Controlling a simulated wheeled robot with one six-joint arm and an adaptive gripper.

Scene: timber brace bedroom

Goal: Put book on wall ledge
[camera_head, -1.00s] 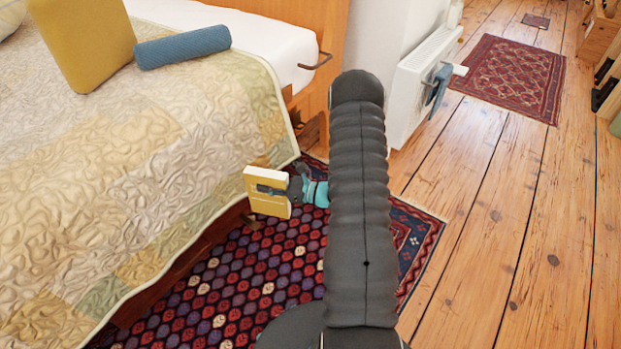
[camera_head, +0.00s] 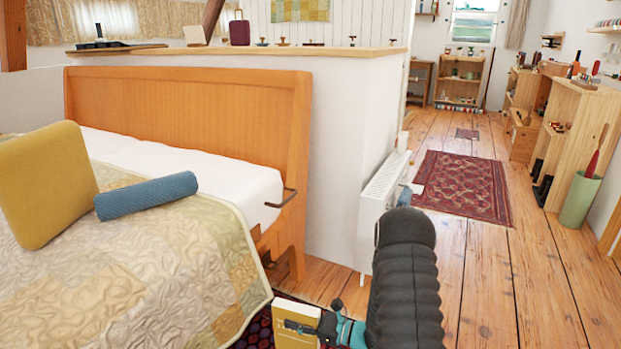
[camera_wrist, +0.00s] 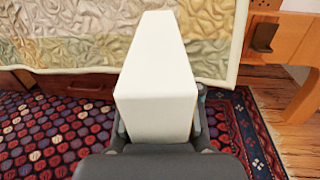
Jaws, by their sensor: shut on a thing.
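My gripper (camera_head: 318,328) is shut on a yellow book (camera_head: 291,326), low at the bottom of the head view, beside the bed's corner. In the wrist view the book (camera_wrist: 157,85) shows its pale side and stands out from between the fingers, which are mostly hidden behind it. The wall ledge (camera_head: 240,51) is the long wooden top of the low white wall behind the headboard, far from and above my gripper. On it stand a dark tray at the left, a maroon case (camera_head: 239,30) and several small knobbed items.
The bed (camera_head: 170,260) with a quilt, yellow cushion and blue bolster fills the left. A wooden headboard (camera_head: 190,120) stands before the ledge. A white radiator (camera_head: 381,200) is on the wall's right side. Wooden floor with a red rug (camera_head: 465,188) is open at the right.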

